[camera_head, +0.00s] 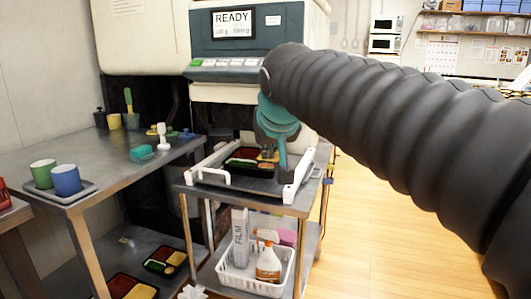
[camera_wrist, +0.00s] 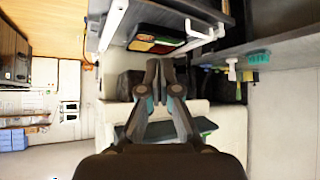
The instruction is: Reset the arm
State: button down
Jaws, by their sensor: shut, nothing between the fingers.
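My gripper (camera_head: 282,165) hangs at the end of my black sleeved arm, in front of the machine and over the right part of the white frame. In the wrist view my gripper (camera_wrist: 160,68) has its fingertips together with nothing between them. A dark bento tray with red, green and yellow food (camera_head: 240,163) lies within the white frame (camera_head: 222,181). The tray also shows upside down in the wrist view (camera_wrist: 158,40), beyond the fingertips. My arm and gripper hide part of the frame and the machine's lower front.
The machine (camera_head: 228,64) with a READY screen stands behind. A metal cart (camera_head: 240,196) carries the frame. Below it is a white basket (camera_head: 250,287) with a spray bottle (camera_head: 268,262). A left table holds two cups (camera_head: 67,180). Open wooden floor (camera_head: 365,220) lies to the right.

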jog(key=s+d+f+m+g, duration=0.1)
jog(key=s+d+f, duration=0.6)
jog(key=s+f, duration=0.4)
jog(key=s+d+f+m+g+h, duration=0.1)
jog(key=s+d+f+g, duration=0.1)
jog(key=s+d+f, duration=0.6)
jog(key=shift+s+f+h, duration=0.3)
jog(key=shift+s+f, duration=1.65)
jog(key=shift+f, duration=0.65)
jog(key=shift+d, duration=0.1)
